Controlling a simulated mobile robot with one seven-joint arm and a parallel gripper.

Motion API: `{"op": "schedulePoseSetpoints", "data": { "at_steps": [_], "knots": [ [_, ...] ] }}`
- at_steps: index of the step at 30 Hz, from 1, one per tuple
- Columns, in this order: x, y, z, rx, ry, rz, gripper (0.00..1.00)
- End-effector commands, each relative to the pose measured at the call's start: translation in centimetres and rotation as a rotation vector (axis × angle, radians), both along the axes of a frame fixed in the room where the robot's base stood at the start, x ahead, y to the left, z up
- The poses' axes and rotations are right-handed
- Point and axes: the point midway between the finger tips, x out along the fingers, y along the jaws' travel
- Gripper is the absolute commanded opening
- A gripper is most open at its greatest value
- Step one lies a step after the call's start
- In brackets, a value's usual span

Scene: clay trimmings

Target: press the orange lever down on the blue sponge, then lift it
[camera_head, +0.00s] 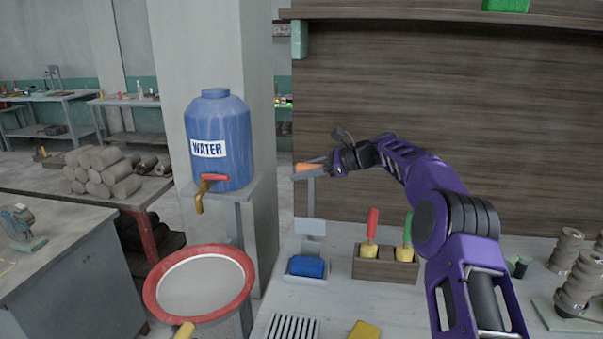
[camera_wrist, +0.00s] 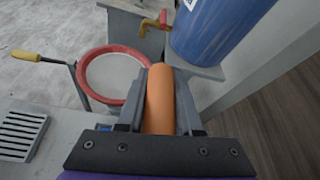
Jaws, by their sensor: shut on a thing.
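The orange lever (camera_head: 309,167) shows as a short orange handle at the tips of my gripper (camera_head: 314,168). In the wrist view the lever (camera_wrist: 159,98) is a smooth orange cylinder between the two fingers of my gripper (camera_wrist: 160,105), which is shut on it. The blue sponge (camera_head: 306,266) lies in a small pale tray (camera_head: 304,280) on the bench, well below the lever. A pale upright and a flat pale block (camera_head: 310,228) stand between the lever and the sponge's height.
A blue water jug (camera_head: 220,145) with a red and brass tap stands on a shelf to the left. A wooden holder (camera_head: 385,267) with red and green handled tools stands right of the sponge. A wooden wall rises behind.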

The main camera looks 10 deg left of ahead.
Motion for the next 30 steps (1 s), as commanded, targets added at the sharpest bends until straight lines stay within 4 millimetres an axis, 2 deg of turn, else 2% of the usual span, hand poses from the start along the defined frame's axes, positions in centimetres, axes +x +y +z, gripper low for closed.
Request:
{"op": "schedulePoseSetpoints", "data": {
  "at_steps": [5, 6, 10, 18, 22, 26, 30],
  "knots": [
    [0.0, 0.1, 0.2, 0.002, -0.003, 0.001, 0.0],
    [0.0, 0.1, 0.2, 0.002, -0.003, 0.001, 0.41],
    [0.0, 0.0, 0.2, 0.001, -0.002, 0.0, 0.64],
    [0.0, 0.0, 0.1, 0.0, -0.001, 0.0, 0.64],
    [0.0, -0.7, 0.3, 0.0, -0.001, -0.002, 0.64],
    [-0.2, -2.7, 1.2, 0.001, -0.002, -0.002, 0.64],
    [-0.5, -5.8, 2.4, 0.0, -0.003, -0.004, 0.64]
  ]
}}
